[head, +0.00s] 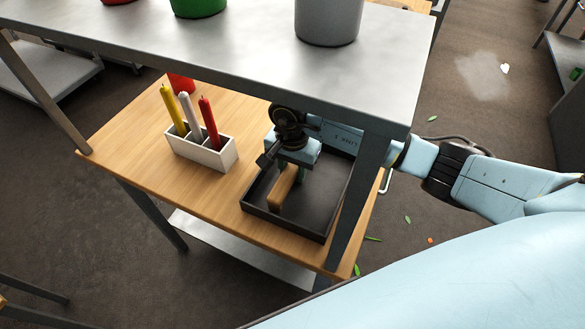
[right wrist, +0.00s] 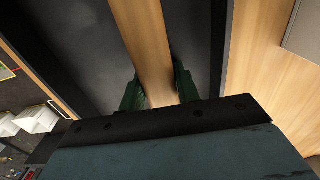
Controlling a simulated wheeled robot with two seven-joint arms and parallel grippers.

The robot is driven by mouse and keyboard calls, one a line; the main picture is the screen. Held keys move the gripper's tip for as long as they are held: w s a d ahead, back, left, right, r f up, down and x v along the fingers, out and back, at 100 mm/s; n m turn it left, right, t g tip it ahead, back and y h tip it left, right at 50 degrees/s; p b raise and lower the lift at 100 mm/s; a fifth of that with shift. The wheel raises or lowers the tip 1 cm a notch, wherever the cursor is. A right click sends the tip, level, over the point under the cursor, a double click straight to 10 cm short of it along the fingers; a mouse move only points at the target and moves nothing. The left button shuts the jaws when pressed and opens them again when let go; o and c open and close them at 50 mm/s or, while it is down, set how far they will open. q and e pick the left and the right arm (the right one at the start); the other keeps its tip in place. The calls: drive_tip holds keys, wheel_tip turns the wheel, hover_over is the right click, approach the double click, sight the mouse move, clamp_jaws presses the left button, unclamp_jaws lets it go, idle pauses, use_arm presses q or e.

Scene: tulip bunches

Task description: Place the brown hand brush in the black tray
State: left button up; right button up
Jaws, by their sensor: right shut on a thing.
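The brown hand brush (head: 283,187) is in my right gripper (head: 297,172), inside the outline of the black tray (head: 284,226) on the wooden table. In the right wrist view the brush (right wrist: 143,40) runs between the two green fingers of the gripper (right wrist: 160,92), which are shut on it. The dark tray floor (right wrist: 75,45) shows behind it. I cannot tell whether the brush touches the tray floor. The gripper hides the brush's far end in the head view. My left gripper is not in view.
A white holder (head: 205,153) with yellow, white and red candles stands left of the tray. A metal shelf (head: 230,40) overhangs the table, carrying a green pot (head: 198,6) and a grey pot (head: 328,20). Its leg (head: 358,200) stands close to the tray's right side.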

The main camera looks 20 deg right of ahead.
sight(292, 166)
drive_tip(key=o, duration=1)
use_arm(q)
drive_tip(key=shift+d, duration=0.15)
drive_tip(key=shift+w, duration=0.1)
use_arm(e)
drive_tip(key=shift+r, duration=0.15)
wheel_tip(292, 166, up, 7)
drive_tip(key=shift+p, duration=0.6)
drive_tip(key=shift+r, duration=0.25)
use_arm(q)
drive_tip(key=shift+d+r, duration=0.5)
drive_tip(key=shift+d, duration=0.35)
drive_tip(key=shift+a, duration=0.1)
